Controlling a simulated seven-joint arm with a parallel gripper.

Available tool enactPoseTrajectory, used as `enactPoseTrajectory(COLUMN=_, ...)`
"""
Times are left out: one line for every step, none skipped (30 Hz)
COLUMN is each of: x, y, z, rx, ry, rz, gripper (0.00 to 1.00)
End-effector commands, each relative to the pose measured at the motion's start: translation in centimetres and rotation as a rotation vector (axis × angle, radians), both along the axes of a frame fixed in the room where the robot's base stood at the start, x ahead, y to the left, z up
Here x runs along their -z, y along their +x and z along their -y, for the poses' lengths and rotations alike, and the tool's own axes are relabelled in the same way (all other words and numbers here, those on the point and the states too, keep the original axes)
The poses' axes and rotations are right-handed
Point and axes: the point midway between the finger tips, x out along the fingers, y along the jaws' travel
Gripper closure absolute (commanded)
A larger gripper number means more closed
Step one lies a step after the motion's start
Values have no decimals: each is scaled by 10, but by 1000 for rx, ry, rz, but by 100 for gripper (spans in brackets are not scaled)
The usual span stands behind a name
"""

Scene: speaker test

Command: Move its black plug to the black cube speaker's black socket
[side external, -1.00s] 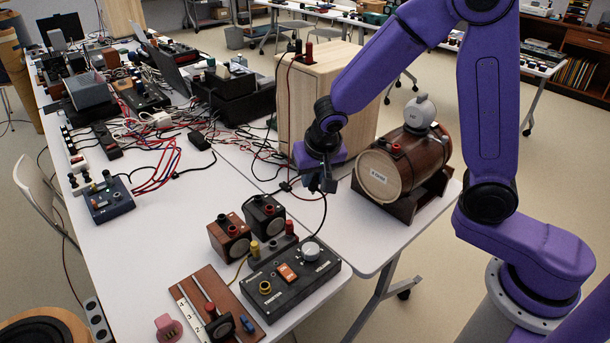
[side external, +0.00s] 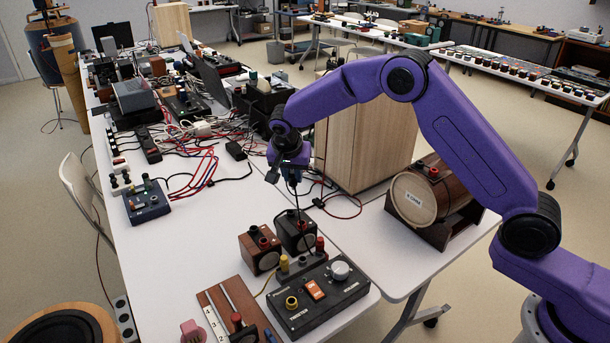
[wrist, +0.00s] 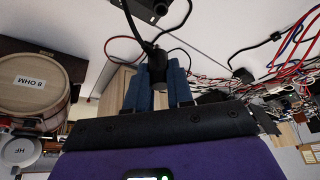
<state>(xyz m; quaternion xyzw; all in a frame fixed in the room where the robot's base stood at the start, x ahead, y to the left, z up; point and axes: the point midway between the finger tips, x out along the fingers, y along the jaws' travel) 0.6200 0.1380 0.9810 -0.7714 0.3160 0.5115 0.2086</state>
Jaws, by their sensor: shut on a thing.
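My gripper (side external: 288,182) hangs over the table, above and behind the black cube speaker (side external: 297,234), and apart from it. It is shut on the black plug, which shows between the blue fingertips in the wrist view (wrist: 156,62). A black cable runs from the plug down toward the black tester box (side external: 320,297). The cube speaker has a red and a black socket on top; the black socket (side external: 291,215) looks empty. A black box corner at the top of the wrist view (wrist: 150,10) may be this speaker; I cannot tell.
A brown cube speaker (side external: 259,250) stands left of the black one. A wooden barrel speaker (side external: 428,200) and a tall wooden cabinet (side external: 365,140) stand to the right. Tangled cables (side external: 195,150) lie at the back. The white table (side external: 185,255) is clear left of the speakers.

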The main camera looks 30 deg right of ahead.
Motion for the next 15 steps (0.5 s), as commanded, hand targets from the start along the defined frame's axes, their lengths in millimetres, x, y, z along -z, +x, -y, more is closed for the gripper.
enactPoseTrajectory(x=3, y=4, z=0, rx=12, ry=2, rz=-2, gripper=100)
enactPoseTrajectory(x=4, y=6, z=0, rx=18, ry=3, rz=-3, gripper=100)
enactPoseTrajectory(x=5, y=8, z=-1, rx=24, ry=5, rz=-2, gripper=100)
enactPoseTrajectory(x=6, y=10, z=-1, rx=27, ry=5, rz=-3, gripper=100)
enactPoseTrajectory(x=7, y=11, z=-1, rx=31, ry=5, rz=-3, gripper=100)
enactPoseTrajectory(x=7, y=12, z=-1, rx=33, ry=6, rz=-4, gripper=100)
enactPoseTrajectory(x=8, y=12, z=-1, rx=35, ry=6, rz=-4, gripper=100)
enactPoseTrajectory(x=9, y=12, z=-1, rx=36, ry=6, rz=-4, gripper=100)
enactPoseTrajectory(x=10, y=13, z=-1, rx=38, ry=6, rz=-5, gripper=100)
enactPoseTrajectory(x=11, y=13, z=-1, rx=38, ry=6, rz=-5, gripper=100)
enactPoseTrajectory(x=13, y=13, z=-1, rx=38, ry=6, rz=-5, gripper=100)
enactPoseTrajectory(x=16, y=13, z=-1, rx=38, ry=6, rz=-5, gripper=100)
enactPoseTrajectory(x=18, y=12, z=-1, rx=37, ry=6, rz=-5, gripper=100)
enactPoseTrajectory(x=21, y=12, z=-1, rx=37, ry=5, rz=-6, gripper=100)
enactPoseTrajectory(x=25, y=12, z=-1, rx=36, ry=5, rz=-6, gripper=100)
